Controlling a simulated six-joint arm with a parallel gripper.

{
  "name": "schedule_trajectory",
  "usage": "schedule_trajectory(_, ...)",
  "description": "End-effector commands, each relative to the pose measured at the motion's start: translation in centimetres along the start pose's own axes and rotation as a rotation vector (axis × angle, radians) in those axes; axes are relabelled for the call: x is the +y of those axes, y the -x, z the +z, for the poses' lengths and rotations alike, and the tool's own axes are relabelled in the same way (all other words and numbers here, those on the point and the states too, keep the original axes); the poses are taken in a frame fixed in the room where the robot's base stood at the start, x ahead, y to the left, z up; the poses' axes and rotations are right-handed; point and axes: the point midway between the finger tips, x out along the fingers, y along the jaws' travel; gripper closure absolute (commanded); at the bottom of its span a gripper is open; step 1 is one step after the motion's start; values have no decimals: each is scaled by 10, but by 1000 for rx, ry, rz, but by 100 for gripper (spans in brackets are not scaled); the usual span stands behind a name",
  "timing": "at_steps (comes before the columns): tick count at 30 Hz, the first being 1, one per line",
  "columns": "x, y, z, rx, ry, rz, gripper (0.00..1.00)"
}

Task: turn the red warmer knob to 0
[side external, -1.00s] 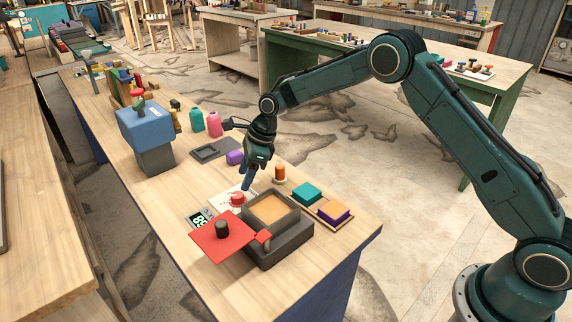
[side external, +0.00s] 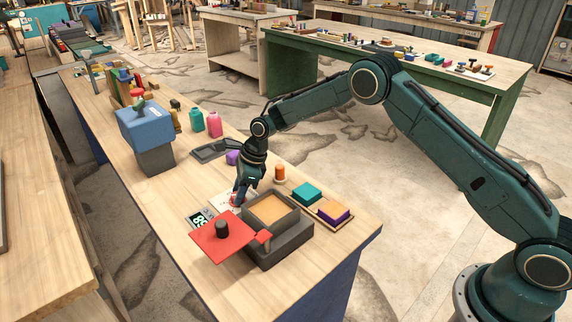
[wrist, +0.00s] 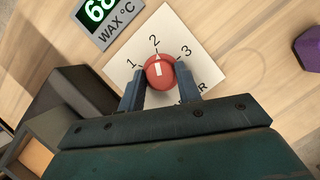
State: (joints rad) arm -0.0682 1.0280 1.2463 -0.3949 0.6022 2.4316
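The red warmer knob (wrist: 160,72) sits on a white dial card (wrist: 134,62) marked 1, 2 and 3 in the wrist view. Its white pointer line faces the 2. The 0 mark does not show. My gripper (wrist: 160,82) has one finger on each side of the knob, very close to it. I cannot tell whether the fingers press on it or stand slightly apart. In the side view my gripper (side external: 239,199) is down at the knob (side external: 236,199), partly covering it and the card.
The wax display (wrist: 99,12) is beside the card. A dark warmer box (side external: 280,240) with orange wax and a red lid (side external: 222,238) stands close by.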

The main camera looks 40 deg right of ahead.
Motion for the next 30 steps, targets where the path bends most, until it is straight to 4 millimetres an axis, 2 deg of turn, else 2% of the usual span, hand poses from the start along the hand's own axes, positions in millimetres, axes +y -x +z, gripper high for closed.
schedule_trajectory(1, 0, 0, 0, 0, 0, 0, 78)
schedule_trajectory(3, 0, 0, 0, 0, 0, 0, 89)
schedule_trajectory(17, -1, 0, 0, 0, 67, 28, 89)
schedule_trajectory(30, -3, 0, 1, -2, 349, 142, 89)
